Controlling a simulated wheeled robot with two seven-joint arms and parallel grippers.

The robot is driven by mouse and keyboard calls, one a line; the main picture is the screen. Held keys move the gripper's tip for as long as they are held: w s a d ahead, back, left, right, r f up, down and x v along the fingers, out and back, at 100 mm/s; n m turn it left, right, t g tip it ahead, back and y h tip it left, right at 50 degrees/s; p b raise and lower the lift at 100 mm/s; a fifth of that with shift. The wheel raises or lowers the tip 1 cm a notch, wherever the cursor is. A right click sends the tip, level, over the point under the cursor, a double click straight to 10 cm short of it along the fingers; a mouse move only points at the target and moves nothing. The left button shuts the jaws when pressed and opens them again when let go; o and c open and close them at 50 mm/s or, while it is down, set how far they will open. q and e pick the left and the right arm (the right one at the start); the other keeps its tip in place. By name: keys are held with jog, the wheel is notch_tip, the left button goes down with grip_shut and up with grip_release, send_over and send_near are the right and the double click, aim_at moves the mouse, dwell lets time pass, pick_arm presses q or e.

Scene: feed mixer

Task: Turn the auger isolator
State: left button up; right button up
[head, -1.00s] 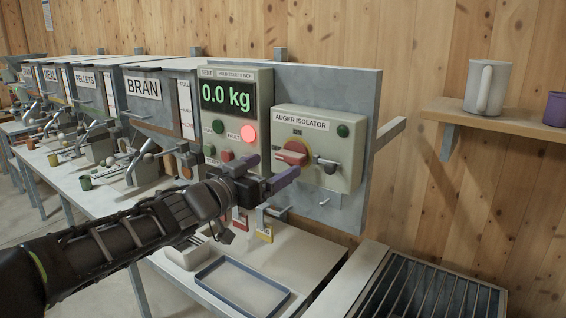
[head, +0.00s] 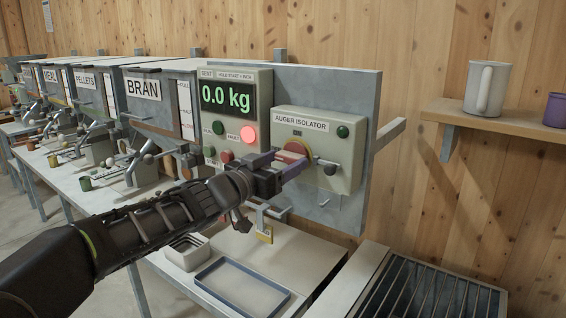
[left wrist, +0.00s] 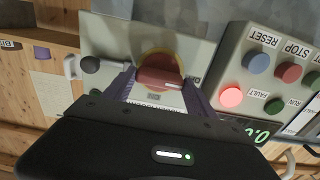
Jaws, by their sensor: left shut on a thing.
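The auger isolator is a pale grey box (head: 348,177) on the grey back panel, with a red rotary handle (head: 290,156) on a yellow disc. In the left wrist view the red handle (left wrist: 160,72) sits between the two purple fingers. My left gripper (head: 279,163) is at the isolator, its fingers shut on the red handle; it also shows in the left wrist view (left wrist: 160,90). A small grey lever or latch (head: 327,166) and a green button (head: 342,132) are on the box to the right of the handle. My right gripper is not in view.
The test panel (head: 264,92) to the left reads 0.0 kg, with a red fault lamp (head: 248,134) lit. A blue-edged tray (head: 242,288) lies on the bench. A shelf (head: 490,123) with mugs is at right.

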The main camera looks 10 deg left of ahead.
pick_arm(q)
jog(key=c, duration=0.7)
jog(key=shift+m, duration=0.3)
jog(key=shift+a+m, duration=0.1)
jog(key=shift+m, duration=1.1)
jog(key=m, duration=0.3)
jog(key=shift+f+m+b, duration=0.1)
jog(key=shift+m+b, duration=0.2)
jog(key=shift+b, duration=0.1)
jog(key=m+b, duration=0.1)
jog(key=m, duration=0.4)
jog(key=m+b, duration=0.1)
jog(key=m, duration=0.5)
jog(key=shift+b, duration=0.35)
jog(key=shift+m, duration=0.3)
